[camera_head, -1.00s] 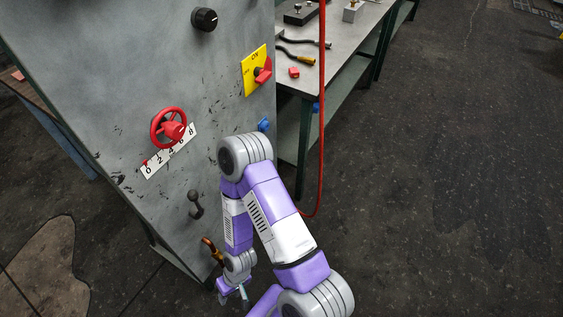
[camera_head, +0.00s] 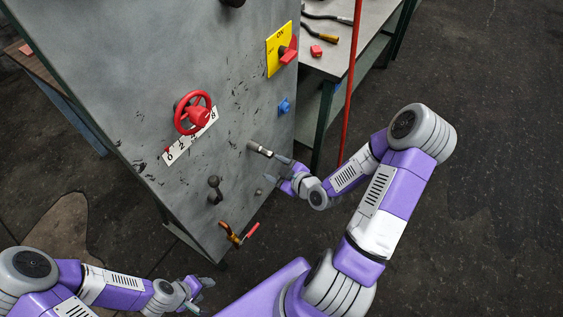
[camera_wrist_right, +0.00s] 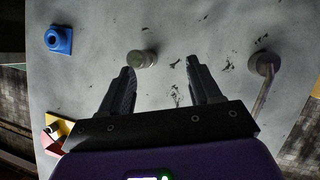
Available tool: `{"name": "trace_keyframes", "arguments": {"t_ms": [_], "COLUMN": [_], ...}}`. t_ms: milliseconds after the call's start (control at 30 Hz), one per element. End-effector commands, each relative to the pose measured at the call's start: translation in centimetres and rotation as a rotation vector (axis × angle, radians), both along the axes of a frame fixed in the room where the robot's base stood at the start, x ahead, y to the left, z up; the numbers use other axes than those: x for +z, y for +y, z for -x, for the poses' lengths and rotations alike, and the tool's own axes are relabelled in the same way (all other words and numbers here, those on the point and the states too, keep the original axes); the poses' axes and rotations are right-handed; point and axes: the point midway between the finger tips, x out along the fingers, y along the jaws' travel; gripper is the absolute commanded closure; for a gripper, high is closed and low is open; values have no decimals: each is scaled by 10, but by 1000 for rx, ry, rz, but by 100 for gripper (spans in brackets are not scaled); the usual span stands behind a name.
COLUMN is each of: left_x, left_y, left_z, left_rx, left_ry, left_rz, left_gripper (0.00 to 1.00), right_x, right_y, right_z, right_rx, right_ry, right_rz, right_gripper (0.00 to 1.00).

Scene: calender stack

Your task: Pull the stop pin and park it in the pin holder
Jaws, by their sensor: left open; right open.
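A grey cylindrical pin (camera_head: 260,148) sticks out of the grey panel below a blue knob; I take it for the stop pin. In the right wrist view a short grey cylinder (camera_wrist_right: 143,58) stands just beyond the left fingertip. My right gripper (camera_head: 283,174) is open and empty, facing the panel, its upper finger close to the pin's outer end; the right wrist view shows its spread fingers (camera_wrist_right: 160,75). A small round grey fitting (camera_head: 258,191) sits lower on the panel; I cannot tell if it is the pin holder. My left gripper (camera_head: 200,290) is open and empty at lower left.
The panel carries a red handwheel (camera_head: 193,113), a yellow switch plate (camera_head: 275,58), the blue knob (camera_head: 284,106), a dark lever (camera_head: 215,185) and a red-and-orange handle (camera_head: 235,235). Floor at right is clear.

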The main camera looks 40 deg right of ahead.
Motion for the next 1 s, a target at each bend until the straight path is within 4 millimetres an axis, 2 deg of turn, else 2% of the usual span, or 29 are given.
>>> {"name": "trace_keyframes", "arguments": {"t_ms": [100, 200, 700, 1000], "left_x": [0, -2, -19, -20], "left_y": [0, 0, 0, 0], "left_z": [0, 0, 0, 0], "left_rx": [0, 0, 0, 0], "left_ry": [0, 0, 0, 0], "left_rz": [0, 0, 0, 0], "left_gripper": [48, 48, 48, 48], "right_x": [15, 19, -4, -5], "right_y": [-15, -19, -11, -10], "right_z": [1, -3, -63, -70], "right_rx": [2, 7, 6, 5], "right_ry": [-70, -94, -92, -92], "right_rz": [87, 118, 118, 118], "right_gripper": [37, 37, 37, 37]}}
